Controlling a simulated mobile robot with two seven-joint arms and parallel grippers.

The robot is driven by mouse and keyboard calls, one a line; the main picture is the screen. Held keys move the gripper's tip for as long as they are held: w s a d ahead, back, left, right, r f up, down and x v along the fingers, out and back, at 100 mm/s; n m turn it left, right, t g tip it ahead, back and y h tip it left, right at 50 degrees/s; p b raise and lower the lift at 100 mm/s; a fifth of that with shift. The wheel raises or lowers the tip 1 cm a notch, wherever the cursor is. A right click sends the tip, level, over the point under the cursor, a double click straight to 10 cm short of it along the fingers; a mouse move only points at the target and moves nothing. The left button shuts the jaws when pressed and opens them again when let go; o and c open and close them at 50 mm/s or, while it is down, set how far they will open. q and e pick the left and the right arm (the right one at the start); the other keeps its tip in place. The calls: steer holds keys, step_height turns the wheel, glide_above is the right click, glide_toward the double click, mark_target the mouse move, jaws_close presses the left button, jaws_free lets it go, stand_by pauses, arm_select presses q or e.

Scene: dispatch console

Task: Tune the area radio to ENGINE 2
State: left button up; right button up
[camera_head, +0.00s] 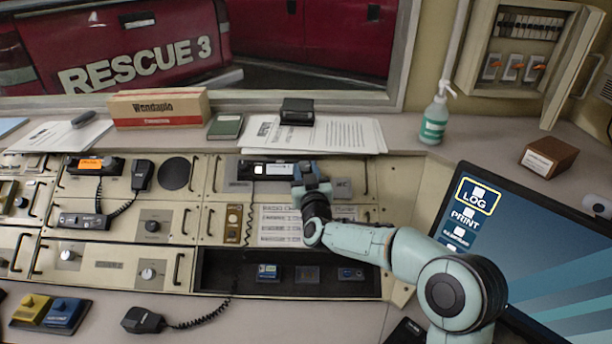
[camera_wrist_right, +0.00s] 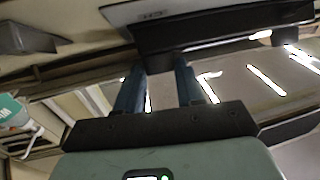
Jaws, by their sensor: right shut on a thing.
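A black radio (camera_head: 262,170) with a bright white display sits in the upper console panel, just left of my right gripper. Its display text is too small to read. My right gripper (camera_head: 310,181) reaches the radio's right end from the front, shut on what seems to be its knob, which the fingers hide. In the right wrist view, the two blue fingers (camera_wrist_right: 160,65) reach a dark radio body (camera_wrist_right: 205,38). A channel card (camera_head: 280,226) headed "RADIO" is on the panel below, partly covered by my arm. My left gripper is not in view.
Another radio (camera_head: 92,165) with an orange display and a handset (camera_head: 141,176) is at left. A monitor (camera_head: 535,250) stands at right beside my arm. A loose microphone (camera_head: 143,320) lies in front. Papers (camera_head: 340,134) and a dispenser (camera_head: 434,120) are on the back ledge.

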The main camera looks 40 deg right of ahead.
steer(key=o, duration=1)
steer(key=shift+o, duration=0.2)
steer(key=r+v, duration=0.1)
steer(key=v, duration=1.2)
steer(key=shift+s+f, duration=0.2)
steer(key=shift+f, duration=0.3)
steer(key=shift+a, duration=0.15)
